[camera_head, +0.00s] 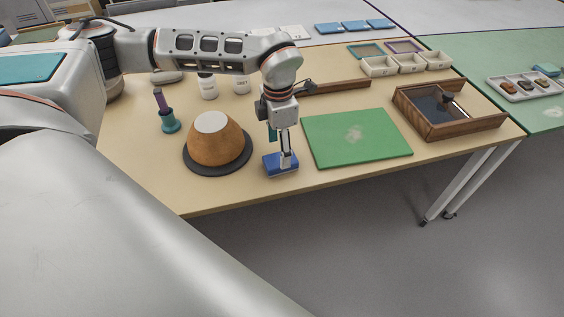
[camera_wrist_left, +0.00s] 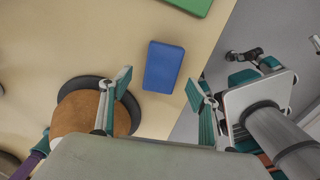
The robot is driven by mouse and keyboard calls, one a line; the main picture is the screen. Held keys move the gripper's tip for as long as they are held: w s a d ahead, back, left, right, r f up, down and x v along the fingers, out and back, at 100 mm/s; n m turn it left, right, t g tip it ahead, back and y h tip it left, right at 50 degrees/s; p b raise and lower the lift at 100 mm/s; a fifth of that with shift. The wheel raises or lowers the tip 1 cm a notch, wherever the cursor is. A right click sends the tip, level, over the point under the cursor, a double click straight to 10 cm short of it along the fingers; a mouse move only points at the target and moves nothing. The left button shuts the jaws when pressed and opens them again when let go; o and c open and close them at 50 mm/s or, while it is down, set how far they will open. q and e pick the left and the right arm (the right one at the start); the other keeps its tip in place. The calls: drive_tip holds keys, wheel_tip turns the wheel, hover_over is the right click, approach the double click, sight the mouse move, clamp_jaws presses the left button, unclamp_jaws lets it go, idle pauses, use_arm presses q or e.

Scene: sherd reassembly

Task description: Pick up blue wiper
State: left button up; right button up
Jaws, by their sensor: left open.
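The blue wiper (camera_head: 281,167) is a small blue block lying flat near the front edge of the wooden table. It also shows in the left wrist view (camera_wrist_left: 164,67), lying ahead of and between my spread fingers. My left gripper (camera_head: 286,158) points down right over the wiper, with its fingers partly overlapping it in the head view. In the left wrist view this gripper (camera_wrist_left: 160,88) is open, with nothing held between its fingertips. I cannot tell the exact height of the fingertips above the wiper.
A brown domed pot (camera_head: 218,146) sits on a dark round base (camera_head: 190,162) just left of the wiper. A green mat (camera_head: 375,145) lies to the right, then a wooden tray (camera_head: 483,122). A teal-and-purple tool (camera_head: 168,121) stands at the left. The table's front edge is close.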

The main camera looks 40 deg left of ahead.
sight(271, 162)
use_arm(q)
drive_tip(key=shift+d+f, duration=0.1)
drive_tip(key=shift+f, duration=0.4)
wheel_tip(271, 162, down, 4)
drive_tip(key=shift+d+r+b, duration=0.1)
drive_tip(key=shift+r+b, duration=0.1)
drive_tip(key=shift+b, duration=0.2)
drive_tip(key=shift+f, duration=0.2)
drive_tip(key=shift+r, duration=0.1)
drive_tip(key=c, duration=1.2)
use_arm(e)
drive_tip(key=shift+w+d, duration=0.2)
drive_tip(key=shift+w, duration=0.3)
drive_tip(key=shift+s+f, duration=0.1)
drive_tip(key=shift+s, duration=0.1)
use_arm(q)
drive_tip(key=shift+r, duration=0.15)
use_arm(e)
drive_tip(key=shift+s, duration=0.1)
